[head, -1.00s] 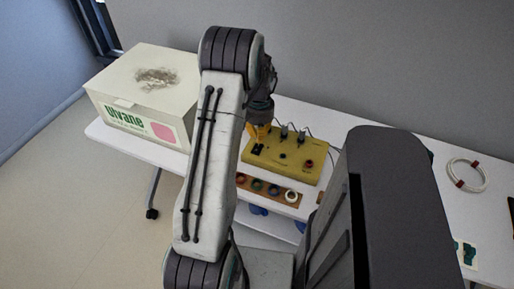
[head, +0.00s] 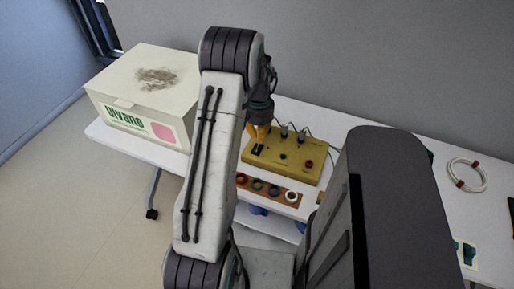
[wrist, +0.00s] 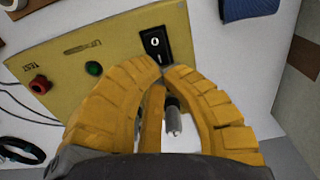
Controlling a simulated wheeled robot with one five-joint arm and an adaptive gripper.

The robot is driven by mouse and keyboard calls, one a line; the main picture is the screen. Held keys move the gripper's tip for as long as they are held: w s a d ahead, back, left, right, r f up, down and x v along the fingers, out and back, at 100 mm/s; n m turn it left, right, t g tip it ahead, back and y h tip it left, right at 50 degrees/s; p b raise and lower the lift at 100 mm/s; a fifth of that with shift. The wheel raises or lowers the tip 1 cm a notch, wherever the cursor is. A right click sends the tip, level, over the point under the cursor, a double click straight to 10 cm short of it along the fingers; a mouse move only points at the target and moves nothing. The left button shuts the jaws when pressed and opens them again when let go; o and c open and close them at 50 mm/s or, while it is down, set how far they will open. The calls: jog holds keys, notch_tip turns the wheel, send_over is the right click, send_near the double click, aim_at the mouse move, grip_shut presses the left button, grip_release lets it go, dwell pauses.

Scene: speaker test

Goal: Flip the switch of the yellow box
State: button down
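The yellow box (head: 302,160) stands on the white table in the head view, partly behind my arm. The wrist view shows its top face (wrist: 75,35) close up. My gripper (wrist: 162,72) has yellow fingers whose tips meet just beside the switch's near end. It looks shut with nothing held between the tips. I cannot tell whether the tips touch the switch. In the head view my gripper (head: 259,133) is over the box's left part.
A silver plug (wrist: 173,118) shows behind the fingers, and cables run behind the box. A wooden strip with coloured rings (head: 281,193) lies in front of the box. A large white carton (head: 145,85) stands left. A coiled white cable (head: 467,175) lies right.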

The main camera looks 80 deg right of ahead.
aim_at(259, 145)
jog(key=shift+f+b, duration=1.5)
jog(key=shift+f, duration=0.4)
dwell(1.2)
jog(key=shift+r+p, duration=2.45)
jog(key=shift+r, duration=1.1)
